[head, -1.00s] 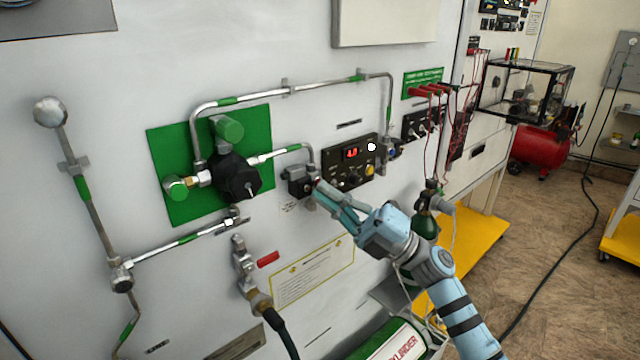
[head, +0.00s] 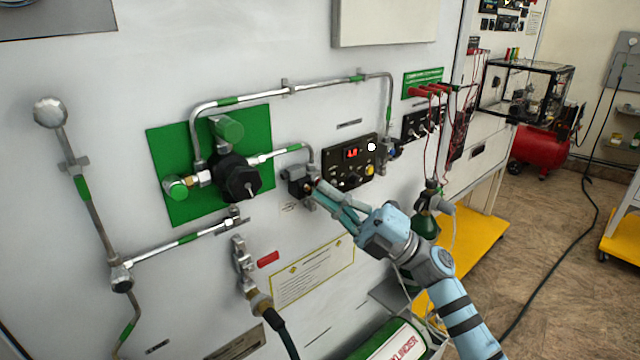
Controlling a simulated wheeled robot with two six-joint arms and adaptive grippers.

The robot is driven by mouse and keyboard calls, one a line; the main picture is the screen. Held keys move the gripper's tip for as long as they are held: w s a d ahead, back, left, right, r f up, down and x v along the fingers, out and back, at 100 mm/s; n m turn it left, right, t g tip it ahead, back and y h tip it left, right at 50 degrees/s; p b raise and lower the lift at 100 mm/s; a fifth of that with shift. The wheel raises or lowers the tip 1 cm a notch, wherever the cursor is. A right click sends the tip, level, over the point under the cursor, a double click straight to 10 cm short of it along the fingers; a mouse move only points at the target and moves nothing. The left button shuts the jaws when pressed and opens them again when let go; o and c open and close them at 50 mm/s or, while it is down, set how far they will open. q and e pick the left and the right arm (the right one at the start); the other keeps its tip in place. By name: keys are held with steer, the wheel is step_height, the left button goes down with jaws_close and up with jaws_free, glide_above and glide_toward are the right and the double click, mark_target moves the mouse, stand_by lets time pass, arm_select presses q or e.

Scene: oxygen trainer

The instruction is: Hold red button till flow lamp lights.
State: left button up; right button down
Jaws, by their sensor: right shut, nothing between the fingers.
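My right gripper (head: 316,190) is shut and empty. Its fingertips are at the front of a small black block (head: 298,184) on the pipe line, and appear to touch it. The red button cannot be made out; the fingertips cover the front of this block. My left gripper is out of view.
Metal pipes (head: 290,91) run over the white wall board. A black valve (head: 238,180) sits on a green plate (head: 180,145) left of the block. A red-handled valve (head: 244,262) with a hose is below. A green cylinder (head: 392,342) lies at the bottom.

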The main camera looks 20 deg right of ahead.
steer(key=shift+s, duration=0.1)
stand_by(0.7)
steer(key=shift+s+d, duration=0.25)
steer(key=shift+s, duration=0.35)
steer(key=s, duration=0.1)
steer(key=s+d+b, duration=0.1)
steer(key=s, duration=0.2)
steer(key=shift+s+d+b, duration=0.3)
steer(key=shift+s+b, duration=0.05)
